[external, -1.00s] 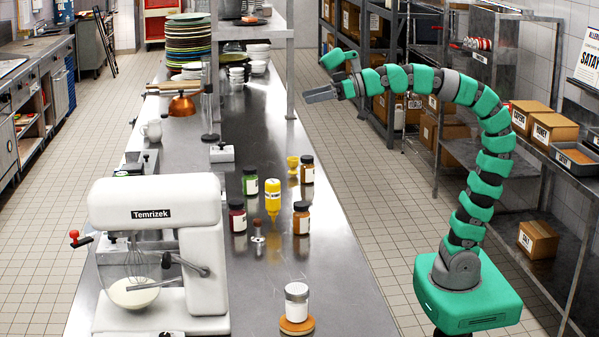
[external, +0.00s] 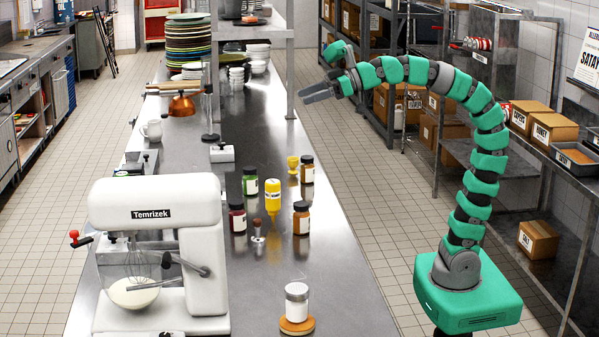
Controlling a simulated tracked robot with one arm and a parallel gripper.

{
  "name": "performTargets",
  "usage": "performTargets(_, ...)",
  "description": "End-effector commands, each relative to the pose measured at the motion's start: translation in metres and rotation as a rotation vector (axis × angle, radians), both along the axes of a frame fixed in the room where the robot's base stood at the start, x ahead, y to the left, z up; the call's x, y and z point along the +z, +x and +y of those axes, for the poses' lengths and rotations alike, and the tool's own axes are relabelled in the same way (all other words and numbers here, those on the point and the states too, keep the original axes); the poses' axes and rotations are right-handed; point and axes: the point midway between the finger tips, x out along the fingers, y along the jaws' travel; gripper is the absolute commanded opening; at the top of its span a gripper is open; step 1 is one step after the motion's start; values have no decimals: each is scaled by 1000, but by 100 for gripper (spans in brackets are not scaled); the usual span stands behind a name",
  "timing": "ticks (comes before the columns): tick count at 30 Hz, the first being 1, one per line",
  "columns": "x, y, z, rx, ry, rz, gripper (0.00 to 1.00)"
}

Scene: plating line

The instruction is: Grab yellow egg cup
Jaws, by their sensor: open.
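The yellow egg cup (external: 293,165) stands upright on the steel counter, close to the left of an orange-brown jar with a dark lid (external: 307,169). A yellow squeeze bottle (external: 273,196) stands in front of it, to the left. My gripper (external: 318,93) is in the air up and to the right of the egg cup in the picture, apart from it. It is open, with nothing seen between its jaws. It points left towards the counter.
More jars stand around: a green one (external: 250,181), a dark red one (external: 237,216) and another orange-brown one (external: 301,218). The shelf post (external: 290,75) rises behind, near my gripper. A white mixer (external: 155,255) stands front left.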

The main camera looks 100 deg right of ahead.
Motion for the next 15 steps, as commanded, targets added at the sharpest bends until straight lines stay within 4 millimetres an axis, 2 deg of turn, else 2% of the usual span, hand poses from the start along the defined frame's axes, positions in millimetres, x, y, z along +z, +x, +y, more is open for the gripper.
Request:
performTargets(1, -8, 14, -14, 5, 12, 27, 67)
performTargets(6, -37, 51, -62, 43, 49, 109, 67)
performTargets(11, -65, 77, -116, 78, 89, 158, 67)
performTargets(15, -93, 93, -170, 105, 125, 184, 67)
